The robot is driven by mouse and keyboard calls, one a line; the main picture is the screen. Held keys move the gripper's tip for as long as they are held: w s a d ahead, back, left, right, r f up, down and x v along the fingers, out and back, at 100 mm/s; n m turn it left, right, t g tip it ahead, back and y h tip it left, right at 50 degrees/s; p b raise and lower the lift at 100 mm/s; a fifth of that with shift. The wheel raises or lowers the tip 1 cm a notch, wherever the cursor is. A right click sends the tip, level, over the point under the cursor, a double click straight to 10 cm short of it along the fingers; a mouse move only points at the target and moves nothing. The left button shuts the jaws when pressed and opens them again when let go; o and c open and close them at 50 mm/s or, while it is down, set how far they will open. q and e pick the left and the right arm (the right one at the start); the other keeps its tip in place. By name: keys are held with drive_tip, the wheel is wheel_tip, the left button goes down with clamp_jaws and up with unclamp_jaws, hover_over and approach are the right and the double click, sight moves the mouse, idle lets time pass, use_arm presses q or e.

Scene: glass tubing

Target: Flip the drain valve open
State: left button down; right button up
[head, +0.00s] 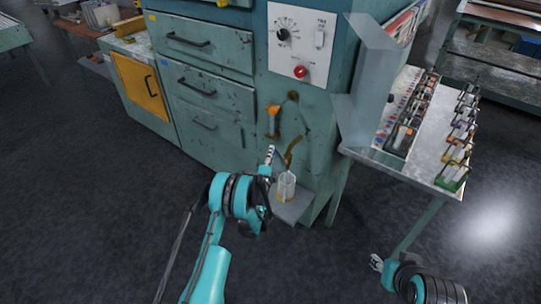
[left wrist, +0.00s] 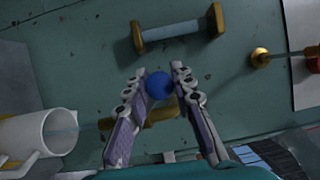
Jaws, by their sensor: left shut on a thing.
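The drain valve shows in the left wrist view as a brass fitting (left wrist: 162,112) low on the teal machine front, with a round blue knob (left wrist: 159,84) in front of it. My left gripper (left wrist: 160,77) is shut on the blue knob, with one finger on each side. The fingers hide part of the brass fitting. In the head view my left gripper (head: 270,153) is at the machine's lower front, and the knob cannot be made out there. My right gripper (head: 376,262) is low at the right, away from the machine, too small to tell its state.
A bar with brass ends (left wrist: 180,31) is close by. A side table (head: 385,163) with racks juts out at right.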

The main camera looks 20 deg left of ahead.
use_arm(q)
drive_tip(key=shift+s+d+r+m+t+h, duration=0.3)
drive_tip(key=shift+d+m+t+h, duration=0.35)
drive_tip(key=shift+m, duration=1)
drive_tip(key=shift+s+d+r+m+t+h, duration=0.35)
drive_tip(key=shift+d+m, duration=0.6)
drive_tip(key=shift+m, duration=0.75)
drive_tip(key=shift+s+d+r+m+t+h, duration=0.15)
drive_tip(key=shift+d+r+m+t+h, duration=0.4)
drive_tip(key=shift+m, duration=1.1)
drive_tip(key=shift+d+f, duration=0.1)
drive_tip(key=shift+d, duration=0.2)
drive_tip(key=c, duration=1.3)
unclamp_jaws()
drive_tip(key=shift+o, duration=0.2)
wheel_tip(320, 180, up, 10)
